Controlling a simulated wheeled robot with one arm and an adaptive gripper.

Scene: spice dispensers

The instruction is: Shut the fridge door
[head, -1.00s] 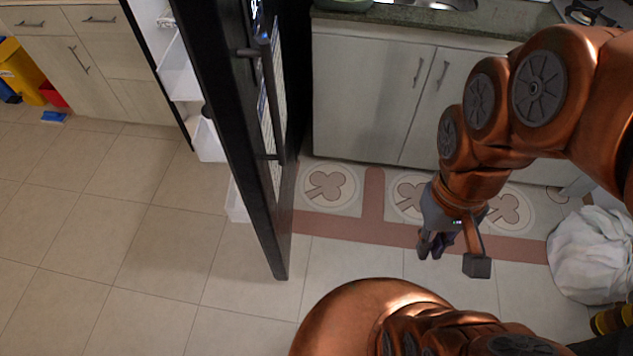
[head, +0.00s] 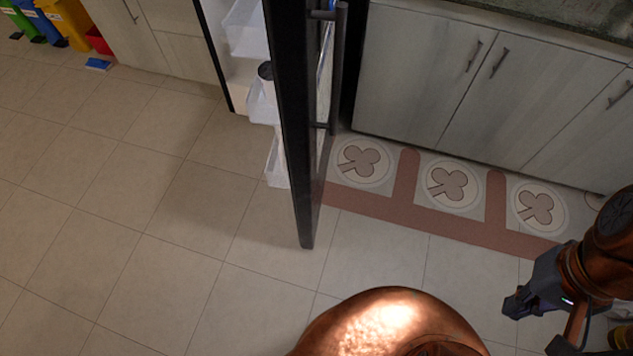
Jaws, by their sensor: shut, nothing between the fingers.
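The fridge door (head: 289,120) is black and stands wide open, seen nearly edge-on in the head view. Its dark vertical handle (head: 337,65) is on the right face. White door shelves (head: 262,100) show on its left side. The fridge body is mostly out of view or hidden. My gripper (head: 512,308) is at the lower right, low over the floor, well to the right of the door and apart from it. Its fingers are together and hold nothing.
Pale cabinets (head: 430,80) line the back right, with a patterned floor mat (head: 420,205) before them. Colored bins (head: 65,22) and a blue object (head: 98,64) are at the far left. The tiled floor (head: 130,200) left of the door is clear.

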